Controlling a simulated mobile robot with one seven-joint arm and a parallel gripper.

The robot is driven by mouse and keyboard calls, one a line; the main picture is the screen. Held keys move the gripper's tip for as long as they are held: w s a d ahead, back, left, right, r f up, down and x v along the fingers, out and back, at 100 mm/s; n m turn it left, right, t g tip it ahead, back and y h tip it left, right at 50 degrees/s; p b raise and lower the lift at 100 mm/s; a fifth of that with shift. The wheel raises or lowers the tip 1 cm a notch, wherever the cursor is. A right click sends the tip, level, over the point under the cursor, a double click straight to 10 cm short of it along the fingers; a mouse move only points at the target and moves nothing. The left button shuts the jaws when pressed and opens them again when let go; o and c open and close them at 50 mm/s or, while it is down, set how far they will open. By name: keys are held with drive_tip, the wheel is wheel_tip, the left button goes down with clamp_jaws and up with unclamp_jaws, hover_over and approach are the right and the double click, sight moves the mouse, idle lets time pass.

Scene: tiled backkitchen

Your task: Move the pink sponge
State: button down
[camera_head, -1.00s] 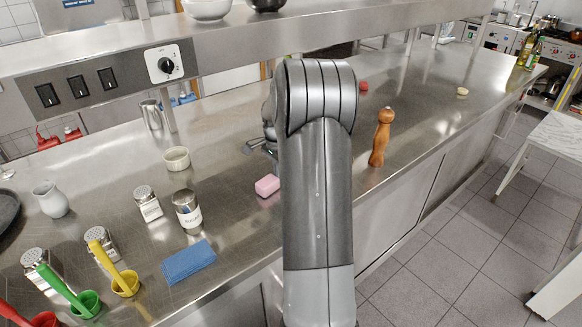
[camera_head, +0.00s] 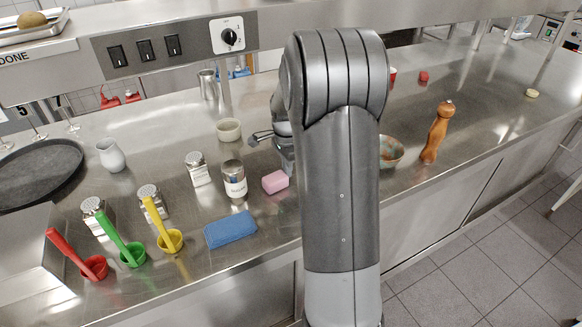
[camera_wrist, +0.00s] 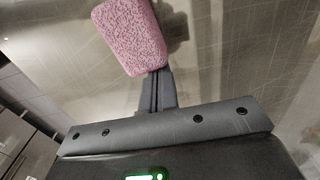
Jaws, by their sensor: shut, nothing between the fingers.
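The pink sponge (camera_head: 275,182) lies on the steel counter (camera_head: 290,222), just left of my arm in the head view. In the wrist view the pink sponge (camera_wrist: 130,36) is at the top, left of centre, by the tips of my fingers. My gripper (camera_wrist: 157,76) is shut and empty. I cannot tell whether its tips touch the sponge. In the head view my arm hides most of the gripper.
A bowl (camera_head: 391,152) and a wooden pepper mill (camera_head: 437,132) are right of my arm. A shelf (camera_head: 180,45) runs above.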

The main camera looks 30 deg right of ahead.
drive_tip(key=d, duration=0.4)
drive_tip(key=shift+d+r, duration=0.15)
drive_tip(key=shift+r, duration=0.2)
wheel_tip(320, 180, up, 9)
drive_tip(key=shift+a+r, duration=0.2)
drive_tip(key=s+a+r+n+t, duration=0.2)
drive_tip(key=s+a+r+n, duration=0.3)
drive_tip(key=s+a+r, duration=0.15)
drive_tip(key=s+a+n+t, duration=0.1)
drive_tip(key=s+a+n, duration=0.5)
drive_tip(key=s, duration=0.4)
drive_tip(key=s+a+n+t, duration=0.2)
drive_tip(key=s+a+n, duration=0.5)
drive_tip(key=s, duration=0.2)
drive_tip(key=shift+s+r+t, duration=0.3)
drive_tip(key=shift+s+r, duration=0.05)
drive_tip(key=shift+r, duration=0.1)
drive_tip(key=c, duration=2.1)
unclamp_jaws()
